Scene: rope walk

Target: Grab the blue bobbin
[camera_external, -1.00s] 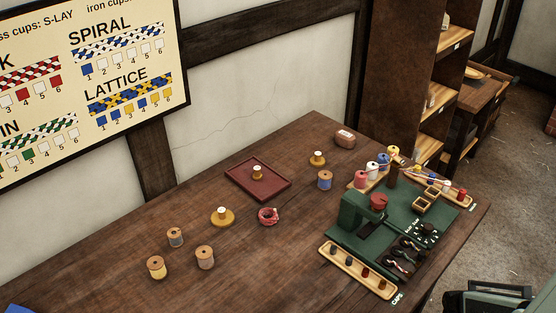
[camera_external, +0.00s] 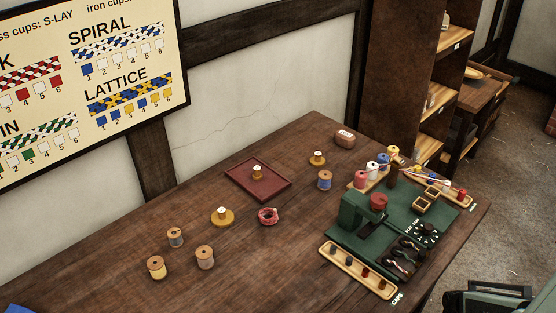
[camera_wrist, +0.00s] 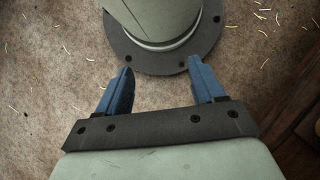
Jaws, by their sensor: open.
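A blue bobbin (camera_external: 325,180) with wooden ends stands upright on the table, right of the dark red tray. A smaller blue spool (camera_external: 382,161) stands in the thread rack at the back right. My gripper (camera_wrist: 160,72) shows in the wrist view with its two blue fingers apart and nothing between them. It points down over the floor beside my own base, away from the table. No bobbin shows in the wrist view.
Three wooden bobbins (camera_external: 205,258) stand at the front left. A green machine (camera_external: 352,215) and a cap rack (camera_external: 345,268) stand right. Bare table surrounds the blue bobbin's front.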

